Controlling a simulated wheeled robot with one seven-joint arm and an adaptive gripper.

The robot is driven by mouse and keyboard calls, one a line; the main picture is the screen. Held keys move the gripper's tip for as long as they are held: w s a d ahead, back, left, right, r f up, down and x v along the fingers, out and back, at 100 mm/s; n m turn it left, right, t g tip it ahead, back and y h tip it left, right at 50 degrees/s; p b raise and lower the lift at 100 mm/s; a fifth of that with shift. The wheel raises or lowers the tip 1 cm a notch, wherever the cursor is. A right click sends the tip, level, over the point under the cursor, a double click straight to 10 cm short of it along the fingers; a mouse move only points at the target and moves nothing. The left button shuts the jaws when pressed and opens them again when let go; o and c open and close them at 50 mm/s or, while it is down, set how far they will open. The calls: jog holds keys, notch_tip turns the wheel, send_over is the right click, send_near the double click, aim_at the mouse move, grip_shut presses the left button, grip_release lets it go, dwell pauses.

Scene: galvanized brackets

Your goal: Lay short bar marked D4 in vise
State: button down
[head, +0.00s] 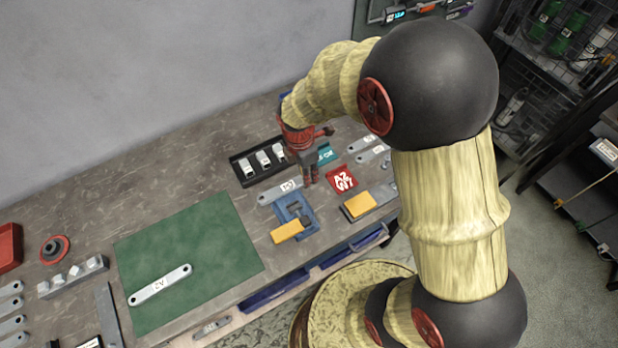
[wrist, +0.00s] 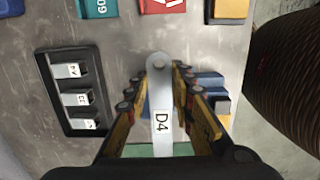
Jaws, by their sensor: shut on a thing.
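My gripper (head: 309,180) is shut on a grey short bar (head: 276,192), low over the bench. In the wrist view the bar (wrist: 162,108) lies lengthwise between the fingers (wrist: 159,78), its label reading D4 and its holed end pointing away. I cannot tell whether the bar touches the bench. The blue vise (head: 287,212) stands just in front of the bar in the head view, with a yellow block (head: 287,231) at its near end. In the wrist view the vise (wrist: 211,80) is right of the gripper, partly hidden by a finger.
A black tray (head: 238,171) with several pale blocks lies behind the bar. A red card (head: 342,180), a teal card (head: 325,154) and a yellow-topped block (head: 359,205) are to the right. A green mat (head: 205,240) with another bar (head: 160,285) is left.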

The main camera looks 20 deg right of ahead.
jog(key=shift+s+a+f, duration=0.1)
jog(key=shift+a+f, duration=0.05)
jog(key=shift+a, duration=0.1)
jog(key=shift+d+f+b, duration=0.15)
jog(key=shift+f+b, duration=0.25)
jog(key=shift+b, duration=0.1)
notch_tip(320, 180, down, 3)
jog(key=b, duration=0.3)
jog(key=shift+f+b, duration=0.45)
jog(key=shift+f, duration=0.85)
jog(key=c, duration=1.5)
grip_release()
jog(key=shift+o, duration=0.2)
jog(key=r, duration=0.4)
jog(key=a+r, duration=0.1)
jog(key=r, duration=0.7)
jog(key=shift+s+a, duration=0.1)
jog(key=shift+a, duration=0.05)
